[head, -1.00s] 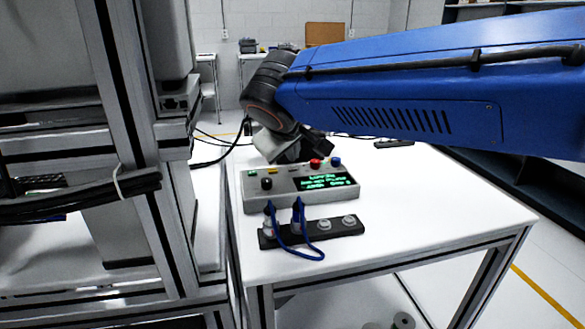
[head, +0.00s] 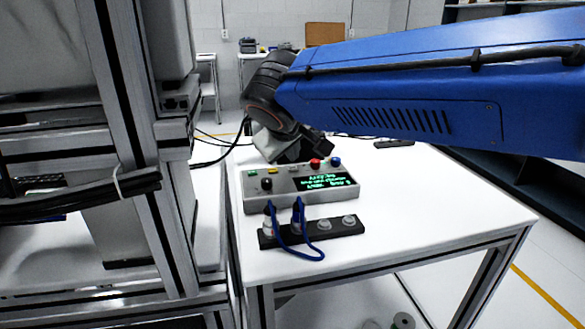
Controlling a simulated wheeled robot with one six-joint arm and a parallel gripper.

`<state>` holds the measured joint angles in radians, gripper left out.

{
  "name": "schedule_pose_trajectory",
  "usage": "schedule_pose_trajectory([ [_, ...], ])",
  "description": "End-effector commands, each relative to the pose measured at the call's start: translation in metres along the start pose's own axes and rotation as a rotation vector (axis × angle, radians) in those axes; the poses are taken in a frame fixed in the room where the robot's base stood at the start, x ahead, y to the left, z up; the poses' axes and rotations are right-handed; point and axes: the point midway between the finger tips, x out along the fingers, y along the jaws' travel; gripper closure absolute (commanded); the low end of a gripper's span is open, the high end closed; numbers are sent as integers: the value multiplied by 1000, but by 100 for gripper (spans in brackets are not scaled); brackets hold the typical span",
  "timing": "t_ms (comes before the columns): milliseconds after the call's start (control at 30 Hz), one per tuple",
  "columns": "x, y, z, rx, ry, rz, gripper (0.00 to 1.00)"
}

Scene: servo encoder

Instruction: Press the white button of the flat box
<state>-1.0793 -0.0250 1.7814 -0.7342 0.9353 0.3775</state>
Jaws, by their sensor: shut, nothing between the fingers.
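The flat grey box (head: 280,204) sits on the white table, with a green text display (head: 323,181) on its front right. Along its back edge are a green button (head: 252,172), a yellow button (head: 272,169), a red button (head: 315,163) and a blue button (head: 336,162). A pale button (head: 293,167), probably the white one, shows only in part between yellow and red. My gripper (head: 300,155) is shut, right above the back edge of the box beside the red button. Whether its tip touches the white button is hidden.
A black strip (head: 345,231) with several round sockets lies in front of the box, with a blue cable (head: 300,253) looped on it. A metal frame (head: 150,170) stands close on the left. The white table (head: 440,205) is clear on the right.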

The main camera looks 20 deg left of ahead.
Motion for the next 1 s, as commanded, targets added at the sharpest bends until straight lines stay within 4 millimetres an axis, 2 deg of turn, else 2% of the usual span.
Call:
schedule_pose_trajectory([
  [1000,6,-5,5,0,0,0,100],
])
